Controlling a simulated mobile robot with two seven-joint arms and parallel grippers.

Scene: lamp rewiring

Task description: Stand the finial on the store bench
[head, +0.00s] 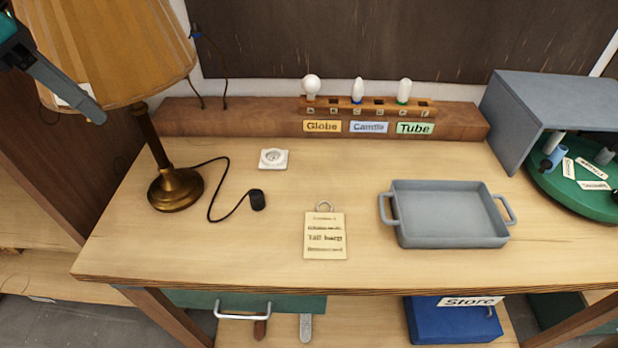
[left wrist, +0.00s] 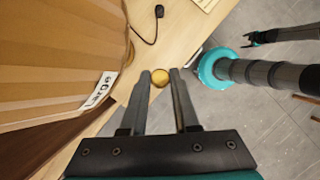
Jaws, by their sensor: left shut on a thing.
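The finial (left wrist: 160,78) is a small round brass-coloured piece. In the left wrist view it sits between the fingertips of my left gripper (left wrist: 160,80), which is shut on it. In the head view my left gripper (head: 92,108) is in front of the lamp's pleated shade (head: 125,45) at the upper left, and the finial cannot be made out there. My right gripper (left wrist: 250,40) shows small at the upper right of the left wrist view; its fingers look parted and empty. I cannot identify the store bench; a "Store" label (head: 470,301) is on a blue box (head: 450,325) below the workbench.
The workbench (head: 350,170) holds the lamp's brass base (head: 175,190), a black-corded plug (head: 257,200), a white square fitting (head: 273,159), a tag card (head: 325,235) and a grey tray (head: 445,243). A bulb rack (head: 368,106) stands behind. A green turntable (head: 580,190) is at right.

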